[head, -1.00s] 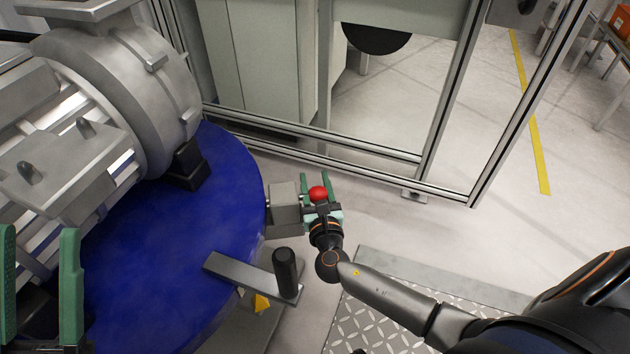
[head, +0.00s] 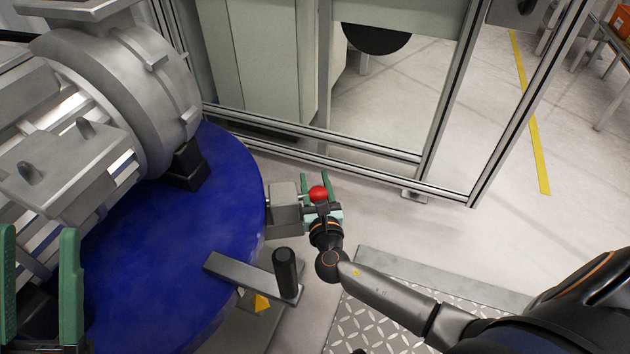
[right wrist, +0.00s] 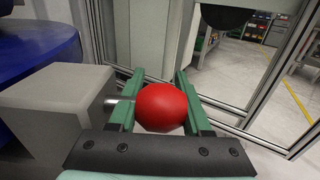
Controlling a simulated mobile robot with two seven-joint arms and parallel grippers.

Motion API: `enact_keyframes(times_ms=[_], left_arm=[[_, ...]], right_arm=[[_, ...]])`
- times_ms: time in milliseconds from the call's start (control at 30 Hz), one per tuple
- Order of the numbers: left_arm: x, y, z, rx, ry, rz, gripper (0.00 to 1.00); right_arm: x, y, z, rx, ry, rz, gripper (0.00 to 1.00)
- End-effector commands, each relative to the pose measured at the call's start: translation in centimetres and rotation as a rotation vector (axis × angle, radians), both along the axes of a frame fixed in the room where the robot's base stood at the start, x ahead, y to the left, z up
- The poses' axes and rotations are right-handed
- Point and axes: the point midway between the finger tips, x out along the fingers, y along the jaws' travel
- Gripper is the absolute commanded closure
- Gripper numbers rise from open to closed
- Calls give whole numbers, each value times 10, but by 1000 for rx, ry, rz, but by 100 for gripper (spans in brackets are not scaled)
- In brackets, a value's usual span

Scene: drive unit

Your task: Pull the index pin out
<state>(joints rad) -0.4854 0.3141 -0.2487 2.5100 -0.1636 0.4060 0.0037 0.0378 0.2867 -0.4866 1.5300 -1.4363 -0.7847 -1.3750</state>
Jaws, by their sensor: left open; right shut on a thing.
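The index pin shows as a red ball knob (head: 318,193) beside a grey block (head: 284,203) at the right edge of the blue round table (head: 235,165). In the right wrist view, a short metal shank (right wrist: 120,101) runs between the block and the red knob (right wrist: 162,107). My right gripper (head: 316,187) is around the knob, its green fingers one on each side; the left finger lies at the shank, between block and knob. It is shut on the pin. My left gripper (head: 38,285) is open and empty at the lower left, in front of the grey machine.
A flat lever with a black upright handle (head: 286,272) sticks out from the table's edge near my right arm. A grey drive unit (head: 110,90) stands on the table. An aluminium frame (head: 330,146) stands behind; the floor to the right is clear.

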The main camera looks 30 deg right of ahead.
Motion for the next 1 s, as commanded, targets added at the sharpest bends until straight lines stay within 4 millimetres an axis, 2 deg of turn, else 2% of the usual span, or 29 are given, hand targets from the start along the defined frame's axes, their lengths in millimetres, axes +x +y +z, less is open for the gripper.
enact_keyframes(times_ms=[167, 333, 600, 633, 733, 1000], left_arm=[[0, 0, 2, 1, 0, 1, 50], [0, 0, 8, 5, -5, 3, 50], [-1, 0, 8, 5, -9, 5, 50], [-1, 1, 8, 4, -9, 6, 50], [0, 1, 8, 2, -9, 7, 50], [0, 1, 9, -2, -8, 10, 50]], right_arm=[[-2, -8, 1, -3, 0, -1, 100], [-9, -31, 2, -5, 1, -2, 100], [-11, -36, 0, -3, -1, -7, 100], [-11, -36, 0, -3, -1, -7, 50], [-11, -36, 0, -3, -1, -8, 39], [-10, -34, 0, -1, -1, -4, 39]])
